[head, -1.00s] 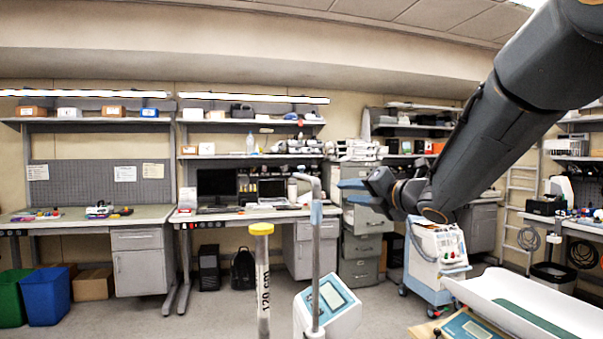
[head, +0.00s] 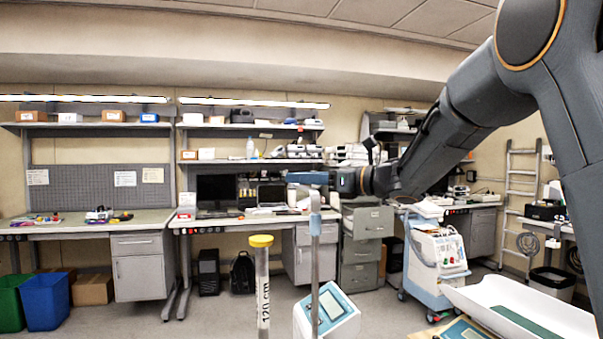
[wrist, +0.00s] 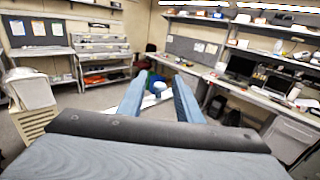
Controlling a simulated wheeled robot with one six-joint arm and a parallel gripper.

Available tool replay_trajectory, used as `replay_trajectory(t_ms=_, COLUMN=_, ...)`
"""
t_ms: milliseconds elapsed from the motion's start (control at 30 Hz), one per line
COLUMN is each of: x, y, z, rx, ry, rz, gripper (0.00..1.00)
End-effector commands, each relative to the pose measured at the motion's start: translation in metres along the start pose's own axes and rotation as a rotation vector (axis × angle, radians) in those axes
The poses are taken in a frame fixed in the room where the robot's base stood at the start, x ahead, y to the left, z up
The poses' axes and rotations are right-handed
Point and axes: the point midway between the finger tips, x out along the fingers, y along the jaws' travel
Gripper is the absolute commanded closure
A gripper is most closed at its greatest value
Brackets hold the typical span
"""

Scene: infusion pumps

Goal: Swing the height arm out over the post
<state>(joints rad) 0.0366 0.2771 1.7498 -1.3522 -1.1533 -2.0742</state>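The post (head: 263,290) is a pale upright cylinder with a yellow cap, marked 120 cm, in the lower middle of the head view. Right of it stands a thin grey pole (head: 315,245) with a blue sleeve, rising from a white-and-blue scale unit (head: 330,312). The pole's top and the height arm are hidden behind my gripper (head: 292,177). In the wrist view my gripper (wrist: 157,90) has its blue fingers apart, with a small whitish rounded piece (wrist: 158,87) showing between them, probably part of the height arm. I cannot tell whether the fingers touch it.
A white tray-like scale (head: 520,310) stands at the lower right. A wheeled white-and-blue machine (head: 437,260) and a grey filing cabinet (head: 362,240) stand behind. Workbenches (head: 95,222) line the back wall. Open floor lies left of the post.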

Motion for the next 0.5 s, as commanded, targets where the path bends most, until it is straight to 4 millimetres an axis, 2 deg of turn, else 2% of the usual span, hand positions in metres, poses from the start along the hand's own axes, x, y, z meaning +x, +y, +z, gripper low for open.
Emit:
replay_trajectory(t_ms=133, x=0.0068, y=0.0003, z=0.0, rx=0.0, ry=0.0, rz=0.0, gripper=0.68)
replay_trajectory(t_ms=367, x=0.0071, y=0.0, z=-0.0003, rx=0.001, ry=-0.001, rz=0.0, gripper=0.68)
replay_trajectory(t_ms=500, x=0.0068, y=0.0, z=-0.0003, rx=0.001, ry=0.0, rz=-0.001, gripper=0.92)
